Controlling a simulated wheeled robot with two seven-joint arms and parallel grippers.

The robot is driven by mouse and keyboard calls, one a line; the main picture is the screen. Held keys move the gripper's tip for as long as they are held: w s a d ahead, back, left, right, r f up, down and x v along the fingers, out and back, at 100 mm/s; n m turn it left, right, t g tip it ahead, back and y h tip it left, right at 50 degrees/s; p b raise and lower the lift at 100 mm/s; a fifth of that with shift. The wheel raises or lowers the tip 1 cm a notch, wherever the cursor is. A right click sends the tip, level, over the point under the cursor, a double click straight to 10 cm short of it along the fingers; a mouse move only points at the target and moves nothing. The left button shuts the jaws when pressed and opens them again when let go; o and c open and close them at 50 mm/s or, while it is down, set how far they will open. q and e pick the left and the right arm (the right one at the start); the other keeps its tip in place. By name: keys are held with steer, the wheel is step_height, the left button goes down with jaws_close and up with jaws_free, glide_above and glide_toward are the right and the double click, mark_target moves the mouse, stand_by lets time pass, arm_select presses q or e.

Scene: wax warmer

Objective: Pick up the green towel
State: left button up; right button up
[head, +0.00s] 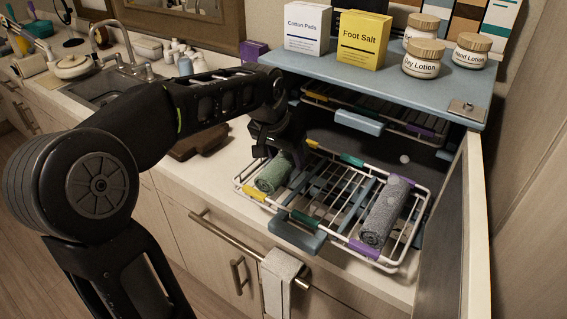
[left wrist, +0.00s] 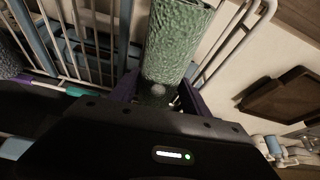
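The rolled green towel (head: 273,174) lies at the left end of the pulled-out wire rack (head: 320,188). My left gripper (head: 277,154) is right above and behind this towel in the head view. In the left wrist view, the green towel (left wrist: 175,40) stretches ahead from between the two fingers (left wrist: 158,92), which look spread on either side of it. I cannot tell whether they touch it. A rolled grey towel (head: 385,212) lies at the right end of the same rack. My right gripper is not in view.
The rack extends from an open blue-topped warmer cabinet (head: 385,75), with its door (head: 455,225) open at the right. Boxes and lotion jars (head: 423,58) stand on top. A brown tray (head: 198,140) lies on the counter behind my left arm. A white cloth (head: 280,280) hangs on the drawer handle.

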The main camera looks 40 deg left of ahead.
arm_select(q)
steer(key=c, duration=0.9)
steer(key=shift+r, duration=0.1)
step_height(320, 180, up, 10)
steer(key=shift+f, duration=0.1)
stand_by(0.5)
